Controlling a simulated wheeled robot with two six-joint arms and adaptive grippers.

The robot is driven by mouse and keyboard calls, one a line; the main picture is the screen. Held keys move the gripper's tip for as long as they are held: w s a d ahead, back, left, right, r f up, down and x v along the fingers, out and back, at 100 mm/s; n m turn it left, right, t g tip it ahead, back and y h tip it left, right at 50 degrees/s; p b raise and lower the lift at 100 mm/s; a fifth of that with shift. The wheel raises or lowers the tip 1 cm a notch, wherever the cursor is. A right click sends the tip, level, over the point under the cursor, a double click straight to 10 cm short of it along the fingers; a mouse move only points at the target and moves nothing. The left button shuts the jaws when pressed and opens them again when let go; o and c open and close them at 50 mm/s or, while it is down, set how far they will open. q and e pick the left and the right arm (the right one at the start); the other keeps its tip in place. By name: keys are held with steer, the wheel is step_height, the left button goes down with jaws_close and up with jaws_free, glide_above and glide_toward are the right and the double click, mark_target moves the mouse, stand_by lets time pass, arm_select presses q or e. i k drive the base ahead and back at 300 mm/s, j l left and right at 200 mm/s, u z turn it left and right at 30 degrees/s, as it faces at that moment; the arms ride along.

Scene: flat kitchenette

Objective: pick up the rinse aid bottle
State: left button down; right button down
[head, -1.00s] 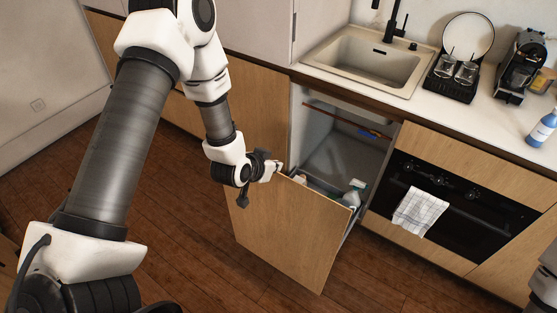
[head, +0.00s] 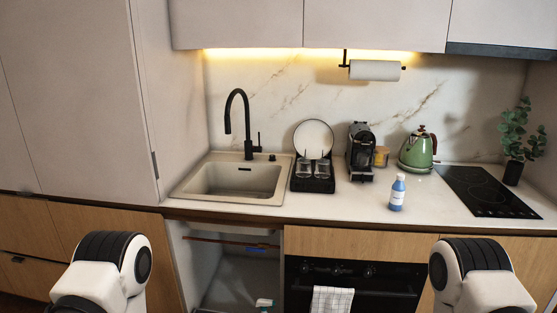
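A blue bottle with a pale cap and a light label (head: 397,194) stands upright on the countertop, right of the coffee machine and in front of the green kettle. It looks like the rinse aid bottle; its label is too small to read. Nothing touches it. Only rounded white and black parts of my two arms show at the bottom left and bottom right. Both grippers are out of the picture.
The cabinet under the sink (head: 236,181) is open, with a spray bottle top (head: 264,303) low inside. A dish rack (head: 312,183), coffee machine (head: 360,152), kettle (head: 417,150) and hob (head: 486,191) line the counter (head: 340,208). Counter around the bottle is clear.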

mark_target(398, 193)
steer(key=j+u, duration=0.15)
steer(key=u, duration=0.25)
steer(key=i+j+u, duration=0.15)
steer(key=u, duration=0.3)
steer(key=z, duration=1.7)
steer(key=i+l+u, duration=0.1)
steer(key=i+l, duration=0.65)
